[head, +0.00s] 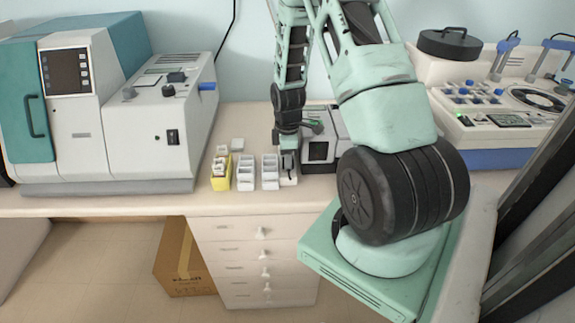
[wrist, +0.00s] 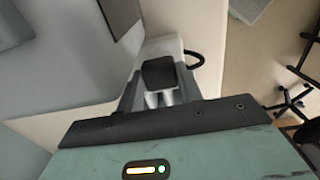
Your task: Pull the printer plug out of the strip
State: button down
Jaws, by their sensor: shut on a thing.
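My gripper (head: 288,168) points down at the bench beside a small grey machine with a dark front panel (head: 319,150), which may be the printer. In the wrist view my gripper (wrist: 160,95) is shut on a black block, the plug (wrist: 158,71). A black cord (wrist: 196,60) curves out on its right. The white strip (wrist: 163,45) lies just beyond the plug, and its pale end shows below my gripper in the head view (head: 289,182). My fingers hide the plug's prongs, so I cannot tell whether it is still seated.
White slide racks (head: 270,172) and a yellow rack (head: 221,173) stand close left of my gripper. A large teal and white machine (head: 110,110) fills the left of the bench. A white instrument (head: 490,110) stands right. A cardboard box (head: 183,260) is on the floor.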

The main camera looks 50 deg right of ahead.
jog(key=shift+r+p, duration=1.7)
jog(key=shift+r, duration=0.65)
